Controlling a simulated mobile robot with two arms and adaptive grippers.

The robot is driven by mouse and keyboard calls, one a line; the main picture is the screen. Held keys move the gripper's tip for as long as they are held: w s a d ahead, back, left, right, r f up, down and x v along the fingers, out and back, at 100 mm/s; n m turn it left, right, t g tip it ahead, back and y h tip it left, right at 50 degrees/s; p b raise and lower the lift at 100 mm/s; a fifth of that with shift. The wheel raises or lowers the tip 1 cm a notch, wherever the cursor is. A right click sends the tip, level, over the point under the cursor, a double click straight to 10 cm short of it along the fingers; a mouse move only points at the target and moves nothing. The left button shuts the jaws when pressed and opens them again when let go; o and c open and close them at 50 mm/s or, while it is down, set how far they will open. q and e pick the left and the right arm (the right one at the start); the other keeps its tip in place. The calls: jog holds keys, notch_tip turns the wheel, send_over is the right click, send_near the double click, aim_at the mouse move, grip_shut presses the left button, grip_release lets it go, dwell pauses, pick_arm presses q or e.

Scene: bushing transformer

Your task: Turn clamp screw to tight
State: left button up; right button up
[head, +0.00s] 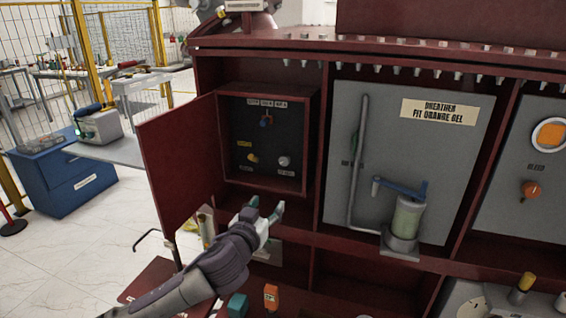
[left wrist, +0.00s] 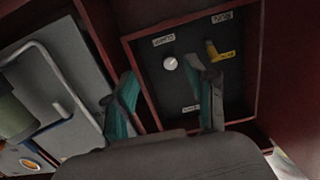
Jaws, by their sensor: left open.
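My left gripper (head: 267,207) is open and empty, in front of the lower edge of a small red cabinet box (head: 310,140) with its door (head: 182,165) swung open. In the left wrist view its two teal-padded fingers (left wrist: 165,95) are apart, pointing at the dark panel. The white knob (left wrist: 170,63) shows between and beyond the fingers, the yellow one (left wrist: 211,48) beside a fingertip. No finger clearly touches a knob.
To the right, a grey breather panel (head: 455,160) holds a clear canister (head: 408,217) with a blue bar (head: 400,187) and a grey pipe (head: 357,165). A red knob (head: 531,189) sits farther right. A blue cabinet (head: 65,178) stands at the left.

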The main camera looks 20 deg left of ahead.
aim_at(284, 161)
pick_arm(q)
jog(key=shift+t, duration=0.6)
jog(key=w+r+p, duration=0.1)
jog(key=w, duration=0.4)
jog(key=w+r+p, duration=0.1)
jog(key=w, duration=0.4)
jog(key=w+r+p, duration=0.1)
jog(key=w+r, duration=0.1)
jog(key=w, duration=0.2)
jog(key=shift+w+a+p, duration=0.3)
jog(key=shift+w+p, duration=0.05)
jog(key=shift+w, duration=0.55)
grip_shut()
